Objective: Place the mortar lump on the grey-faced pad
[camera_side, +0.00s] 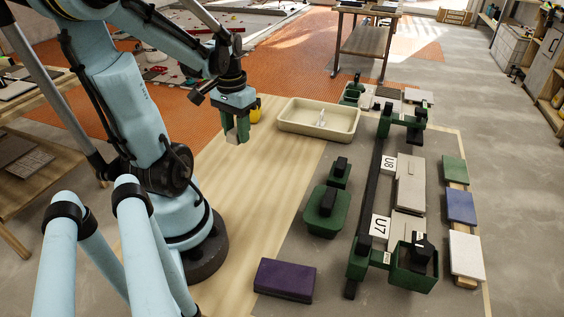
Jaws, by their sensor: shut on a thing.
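My gripper (237,137) is at upper centre, pointing down above the pale wooden part of the table. Its green fingers are shut on a small grey lump (233,139), which I take to be the mortar lump. The fingers hide part of it. Its exact shape is too small to tell. I cannot tell for sure which pad is the grey-faced one. Flat grey pieces (410,184) lie right of the dark rail, well to the right of my gripper, and smaller pieces lie at the far end.
A cream tray (289,126) stands right of my gripper. A yellow object (255,114) is just behind it. Green blocks (325,211), a dark rail (371,186) with U7 and U8 cards, and a purple block (284,281) stand nearer. Green, blue (461,206) and white tiles line the right edge.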

